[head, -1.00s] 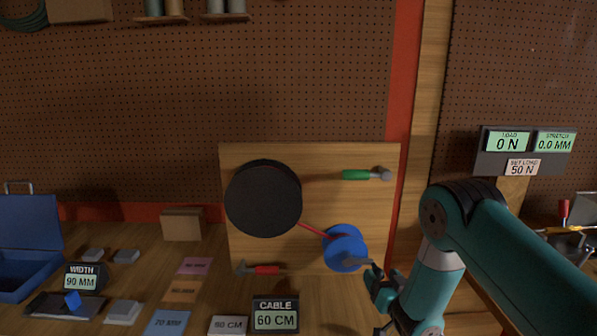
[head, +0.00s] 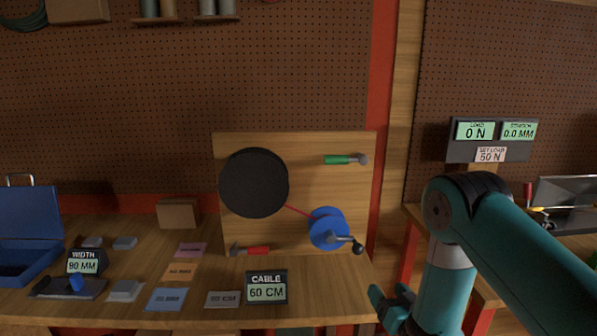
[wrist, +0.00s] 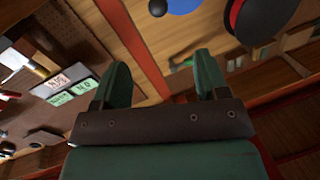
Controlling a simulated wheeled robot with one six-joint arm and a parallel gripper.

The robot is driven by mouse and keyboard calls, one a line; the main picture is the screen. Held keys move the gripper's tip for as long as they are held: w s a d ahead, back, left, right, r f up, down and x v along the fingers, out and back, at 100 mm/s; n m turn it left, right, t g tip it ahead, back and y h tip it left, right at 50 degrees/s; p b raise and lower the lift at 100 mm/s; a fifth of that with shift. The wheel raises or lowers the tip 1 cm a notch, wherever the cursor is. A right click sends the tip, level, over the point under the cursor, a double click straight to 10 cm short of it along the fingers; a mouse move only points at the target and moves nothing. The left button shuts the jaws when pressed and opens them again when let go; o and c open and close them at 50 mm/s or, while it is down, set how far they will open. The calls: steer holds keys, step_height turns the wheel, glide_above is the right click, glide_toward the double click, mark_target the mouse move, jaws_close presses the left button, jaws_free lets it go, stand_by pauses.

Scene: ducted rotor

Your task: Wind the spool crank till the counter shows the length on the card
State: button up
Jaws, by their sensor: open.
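The blue spool (head: 326,229) is mounted low on the right of an upright wooden board (head: 310,145). Its crank has a grey arm and a black knob (head: 357,249) pointing lower right. A red cable (head: 297,210) runs from a large black drum (head: 253,184) to the spool. The CABLE counter (head: 266,288) on the bench reads 60 CM. A pale card (head: 222,299) lies left of it; its figure is too blurred to be sure of. My gripper (head: 392,293) is open and empty, below and right of the knob, apart from it. The wrist view shows both fingers (wrist: 162,78) spread.
A green-handled hammer (head: 345,159) and a red-handled tool (head: 252,250) are on or by the board. Coloured cards, grey blocks and the WIDTH display (head: 83,262) occupy the bench's left. A LOAD display (head: 475,131) stands right. A gap separates the two benches.

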steer(key=shift+d, duration=0.2)
steer(key=shift+a+b+v, duration=0.15)
steer(key=shift+a+v, duration=0.1)
steer(key=shift+v, duration=0.95)
steer(key=shift+a+b+v, duration=0.15)
steer(key=shift+a+v, duration=0.1)
steer(key=shift+v, duration=1)
steer(key=shift+s, duration=0.15)
